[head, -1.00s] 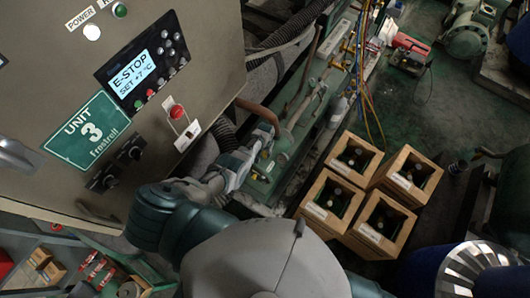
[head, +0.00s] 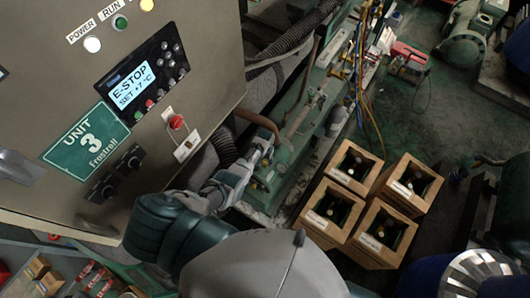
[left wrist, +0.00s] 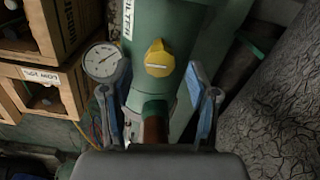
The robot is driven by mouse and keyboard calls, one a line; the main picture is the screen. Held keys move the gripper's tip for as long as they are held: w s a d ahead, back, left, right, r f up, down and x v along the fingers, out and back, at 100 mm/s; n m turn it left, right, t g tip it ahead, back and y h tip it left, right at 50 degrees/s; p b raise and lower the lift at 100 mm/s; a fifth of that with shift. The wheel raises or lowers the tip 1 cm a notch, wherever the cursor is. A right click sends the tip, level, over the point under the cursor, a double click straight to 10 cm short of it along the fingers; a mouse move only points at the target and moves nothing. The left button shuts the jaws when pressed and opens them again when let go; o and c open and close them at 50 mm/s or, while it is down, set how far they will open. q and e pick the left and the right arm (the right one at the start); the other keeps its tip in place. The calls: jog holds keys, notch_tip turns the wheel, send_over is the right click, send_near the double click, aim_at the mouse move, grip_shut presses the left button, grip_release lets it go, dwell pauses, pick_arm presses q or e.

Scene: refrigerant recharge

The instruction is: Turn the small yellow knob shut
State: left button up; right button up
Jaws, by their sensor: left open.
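The small yellow knob (left wrist: 159,58) sits on a green cylinder (left wrist: 190,25) in the left wrist view, between and a little beyond my fingertips. My left gripper (left wrist: 154,80) is open, with one blue-padded finger on each side of the knob and apart from it. In the head view my left gripper (head: 262,150) reaches over the green pipework beside the grey cabinet, and the knob cannot be made out there. A round white gauge (left wrist: 102,62) is close to the left finger in the wrist view. My right gripper does not show.
The grey control cabinet (head: 60,130) with its E-STOP display (head: 138,82) stands close on the left of my arm. Several wooden crates (head: 395,185) holding bottles stand on the floor at the right. A brown pipe (left wrist: 155,130) runs below the knob between my fingers.

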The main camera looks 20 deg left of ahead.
aim_at(265, 162)
pick_arm(q)
notch_tip(265, 162, up, 10)
dwell(0.4)
dwell(0.3)
jog(key=shift+s+f, duration=0.1)
